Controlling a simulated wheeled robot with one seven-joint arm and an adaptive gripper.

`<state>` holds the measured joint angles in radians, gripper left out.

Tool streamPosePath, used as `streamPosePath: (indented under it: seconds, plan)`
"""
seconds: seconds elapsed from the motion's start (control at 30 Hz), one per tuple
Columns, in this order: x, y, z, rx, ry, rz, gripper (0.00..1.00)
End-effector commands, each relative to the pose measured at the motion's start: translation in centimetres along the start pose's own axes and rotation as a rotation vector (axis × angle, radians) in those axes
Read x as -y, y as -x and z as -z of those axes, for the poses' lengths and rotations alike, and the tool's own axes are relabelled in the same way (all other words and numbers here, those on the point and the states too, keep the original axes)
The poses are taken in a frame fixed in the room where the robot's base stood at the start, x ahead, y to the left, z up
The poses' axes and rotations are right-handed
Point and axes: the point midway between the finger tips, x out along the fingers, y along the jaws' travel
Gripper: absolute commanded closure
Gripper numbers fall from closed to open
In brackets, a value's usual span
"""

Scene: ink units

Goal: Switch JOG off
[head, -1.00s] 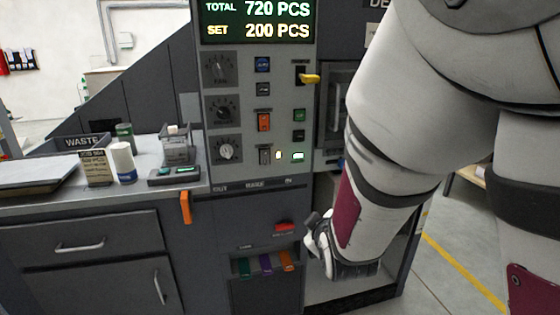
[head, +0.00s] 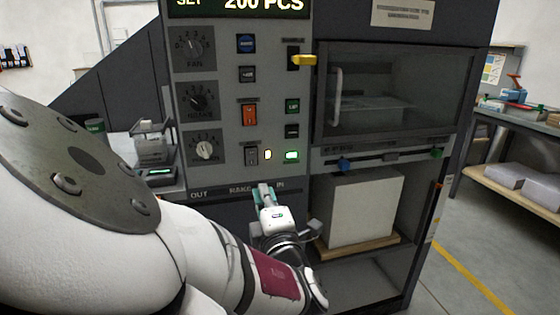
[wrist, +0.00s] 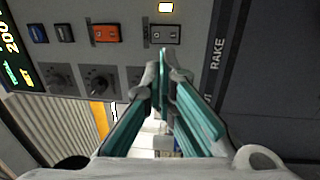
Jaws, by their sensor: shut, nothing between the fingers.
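The control panel (head: 272,170) carries two rocker switches: an orange one (head: 249,114) and, below it, a grey one (head: 251,156) with a lit yellowish lamp (head: 268,154) on its right. I cannot read which control is labelled JOG. In the wrist view the grey rocker (wrist: 165,34) lies just beyond my fingertips, beside the lit lamp (wrist: 166,7), and the orange rocker (wrist: 105,34) is to its left. My gripper (wrist: 163,56) is shut and empty, its teal fingers pointing at the panel. In the head view my gripper (head: 262,188) is below the grey rocker; contact cannot be told.
Knobs (head: 204,150) line the panel's left side. A yellow lever (head: 303,59), a green button (head: 292,106) and a lit green button (head: 292,156) are on the right. A windowed chamber (head: 390,95) and a pale block (head: 362,208) stand further right.

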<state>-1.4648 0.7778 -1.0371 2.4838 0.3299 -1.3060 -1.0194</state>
Motion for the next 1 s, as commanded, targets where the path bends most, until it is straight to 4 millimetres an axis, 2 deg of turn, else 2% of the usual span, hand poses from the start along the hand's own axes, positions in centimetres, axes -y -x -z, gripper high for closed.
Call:
streamPosePath:
  seconds: [0.17, 0.27, 0.8, 1.0]
  plan:
    - [0.0, -0.3, 0.0, 0.000, -0.002, 0.001, 1.00]
    - [0.1, -1.1, 0.0, 0.000, -0.002, 0.000, 1.00]
    - [0.1, -10.9, -0.1, 0.002, -0.002, 0.000, 1.00]
    - [0.1, -13.3, -0.1, 0.001, -0.001, 0.002, 1.00]
